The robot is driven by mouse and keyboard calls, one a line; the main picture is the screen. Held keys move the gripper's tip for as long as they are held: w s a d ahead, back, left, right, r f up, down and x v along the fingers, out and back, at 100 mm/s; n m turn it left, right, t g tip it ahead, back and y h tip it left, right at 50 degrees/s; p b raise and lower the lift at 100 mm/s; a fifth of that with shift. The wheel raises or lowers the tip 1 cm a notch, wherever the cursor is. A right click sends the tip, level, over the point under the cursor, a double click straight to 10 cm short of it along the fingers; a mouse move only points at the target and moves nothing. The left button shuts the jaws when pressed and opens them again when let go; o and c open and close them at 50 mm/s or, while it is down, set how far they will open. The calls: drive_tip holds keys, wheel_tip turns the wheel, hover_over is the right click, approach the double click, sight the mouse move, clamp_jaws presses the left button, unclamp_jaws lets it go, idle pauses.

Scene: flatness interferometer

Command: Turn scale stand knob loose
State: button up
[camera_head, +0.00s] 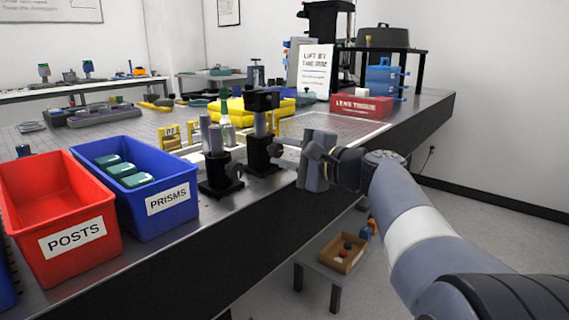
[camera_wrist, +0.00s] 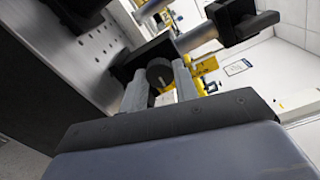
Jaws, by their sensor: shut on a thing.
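The stand (camera_head: 262,143) at the table's front edge has a black lower block, a post and a black block on top. In the wrist view its silver post (camera_wrist: 196,38) runs sideways from the black lower block (camera_wrist: 133,62). A round dark knob (camera_wrist: 160,72) on that block shows between my two grey fingers. My gripper (camera_wrist: 162,78) is shut on this knob, reaching it from the right in the head view, where the fingertips (camera_head: 290,146) meet the stand's side. The fingers hide part of the knob.
A second post stand (camera_head: 220,172) with a black base stands close on the left. Blue PRISMS (camera_head: 182,220) and red POSTS (camera_head: 90,262) bins sit further left. Yellow parts (camera_head: 240,110) lie behind. A low stool (camera_head: 330,277) with a tray is below the edge.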

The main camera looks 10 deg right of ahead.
drive_tip(key=shift+n, duration=0.4)
drive_tip(key=o, duration=1)
drive_tip(key=p+v, duration=0.1)
drive_tip(key=v, duration=0.9)
drive_tip(key=shift+s+d, duration=0.2)
drive_tip(key=shift+s, duration=0.1)
drive_tip(key=b+x, duration=0.1)
drive_tip(key=x, duration=0.9)
drive_tip(key=shift+w+a+b, duration=0.25)
drive_tip(key=shift+w+b, duration=0.05)
drive_tip(key=shift+d, duration=0.1)
